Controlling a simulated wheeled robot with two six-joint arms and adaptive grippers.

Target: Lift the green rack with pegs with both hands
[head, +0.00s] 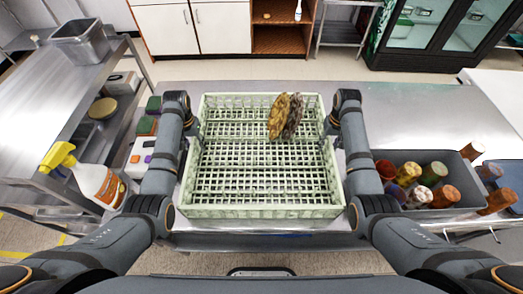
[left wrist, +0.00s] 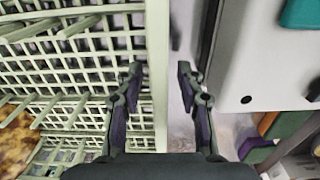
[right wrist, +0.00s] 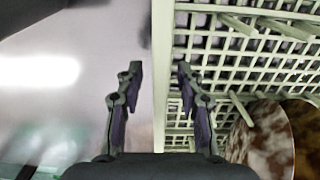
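The pale green rack with pegs (head: 262,212) sits on the steel counter, with a brown-yellow plate (head: 277,117) and a darker mottled plate (head: 294,115) standing in it. My left gripper (head: 191,130) is at the rack's left wall. In the left wrist view its fingers (left wrist: 160,85) are open, one on each side of the wall (left wrist: 158,50), with gaps visible. My right gripper (head: 329,127) is at the right wall. In the right wrist view its fingers (right wrist: 160,85) are open, straddling that wall (right wrist: 163,45). Both grippers are partly hidden in the head view.
A grey bin (head: 448,208) with several colourful cups stands right of the rack. A spray bottle (head: 95,182) and sponges (head: 146,126) are at left. A steel container (head: 81,42) is on the left shelf unit. The counter (head: 390,110) is bare at back right.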

